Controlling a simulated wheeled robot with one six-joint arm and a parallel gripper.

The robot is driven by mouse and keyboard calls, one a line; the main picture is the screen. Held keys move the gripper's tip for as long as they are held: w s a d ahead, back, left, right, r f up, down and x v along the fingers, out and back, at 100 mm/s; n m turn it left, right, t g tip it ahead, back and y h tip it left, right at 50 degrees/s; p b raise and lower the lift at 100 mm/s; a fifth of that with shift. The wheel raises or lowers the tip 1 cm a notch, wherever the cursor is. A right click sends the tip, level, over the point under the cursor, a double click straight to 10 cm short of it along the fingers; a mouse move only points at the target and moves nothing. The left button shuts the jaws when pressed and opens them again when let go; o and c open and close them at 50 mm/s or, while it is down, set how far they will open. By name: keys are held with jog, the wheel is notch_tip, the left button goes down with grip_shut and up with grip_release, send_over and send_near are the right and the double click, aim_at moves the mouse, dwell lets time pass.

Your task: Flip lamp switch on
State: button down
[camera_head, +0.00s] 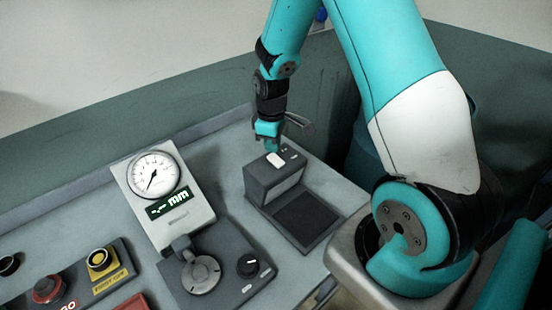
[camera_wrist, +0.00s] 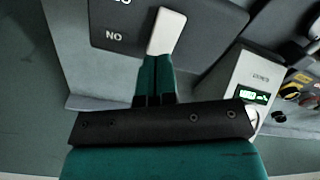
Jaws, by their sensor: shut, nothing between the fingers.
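The lamp unit (camera_head: 272,181) is a dark grey box with a lit-looking pale front panel and a dark pad (camera_head: 307,217) below it. A white rocker switch (camera_head: 275,159) sits on its top face. My gripper (camera_head: 273,150) is above that top face, close to the switch, with its fingers shut and empty. In the wrist view the teal fingertips (camera_wrist: 155,62) are at the near end of the white switch (camera_wrist: 166,32). They overlap it in the picture; I cannot tell whether they touch. Lettering shows on the dark face beside the switch.
A gauge unit (camera_head: 180,215) with a dial and green display stands left of the lamp unit, with a knob panel (camera_head: 215,275) in front. A button panel (camera_head: 75,280) is at lower left. The bench between them has narrow free strips.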

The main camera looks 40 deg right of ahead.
aim_at(272, 156)
jog(key=shift+f+b, duration=0.85)
jog(key=shift+f, duration=0.35)
dwell(0.3)
jog(key=shift+r, duration=0.2)
notch_tip(272, 156, up, 7)
jog(key=p, duration=0.5)
jog(key=shift+f+p, duration=0.1)
jog(key=shift+p, duration=0.25)
jog(key=s+a+r+y+b, duration=0.1)
jog(key=s+a+r+b, duration=0.3)
jog(key=a, duration=0.4)
jog(key=s+a+r+y+b, duration=0.1)
jog(key=s+a+r+b, duration=0.25)
jog(key=a, duration=0.35)
jog(key=s+a+r+y+b, duration=0.2)
jog(key=s+a, duration=0.5)
jog(key=s, duration=0.7)
jog(key=shift+s+a+n+b, duration=0.15)
jog(key=shift+s+n+b, duration=0.2)
jog(key=shift+b, duration=0.55)
